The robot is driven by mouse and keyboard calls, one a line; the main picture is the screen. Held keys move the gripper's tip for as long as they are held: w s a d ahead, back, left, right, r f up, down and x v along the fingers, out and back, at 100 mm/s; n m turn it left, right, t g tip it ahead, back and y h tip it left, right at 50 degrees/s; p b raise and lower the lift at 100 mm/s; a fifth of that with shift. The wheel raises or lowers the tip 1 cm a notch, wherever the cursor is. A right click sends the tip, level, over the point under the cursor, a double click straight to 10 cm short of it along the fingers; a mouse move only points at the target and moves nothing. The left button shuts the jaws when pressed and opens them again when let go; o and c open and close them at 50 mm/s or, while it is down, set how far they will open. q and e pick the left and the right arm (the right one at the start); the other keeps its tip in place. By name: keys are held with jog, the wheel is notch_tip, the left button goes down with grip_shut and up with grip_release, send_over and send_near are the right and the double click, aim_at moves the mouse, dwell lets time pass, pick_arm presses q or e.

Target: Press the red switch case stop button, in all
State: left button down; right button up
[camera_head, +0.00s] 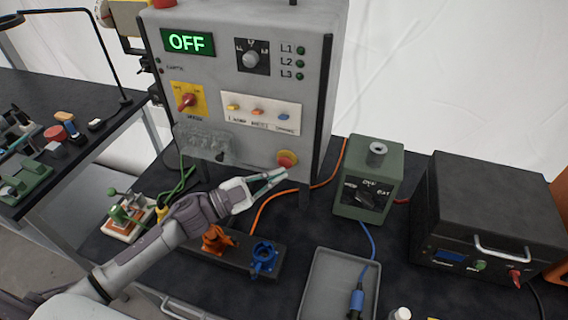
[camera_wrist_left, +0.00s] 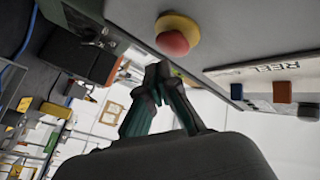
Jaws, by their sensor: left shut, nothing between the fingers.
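The red stop button (camera_head: 287,158) sits on a yellow base at the lower right of the grey switch case (camera_head: 225,75). It also shows in the left wrist view (camera_wrist_left: 173,42), at the upper middle. The case display (camera_head: 188,42) reads OFF in green. My left gripper (camera_head: 284,174) is shut and empty, its green-lined fingertips just below the button in the head view. In the left wrist view the fingertips (camera_wrist_left: 158,72) are close below the button, with a small gap in the picture. Whether they touch it I cannot tell. My right gripper is not in view.
A green box with a dial (camera_head: 368,180) and a black power unit (camera_head: 490,215) stand right of the case. A grey tray (camera_head: 325,285) and a blue clamp (camera_head: 264,257) lie in front. An orange cable (camera_head: 262,208) runs beneath the left gripper.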

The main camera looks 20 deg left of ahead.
pick_arm(q)
jog(key=shift+s+p, duration=0.7)
jog(key=shift+s, duration=1.8)
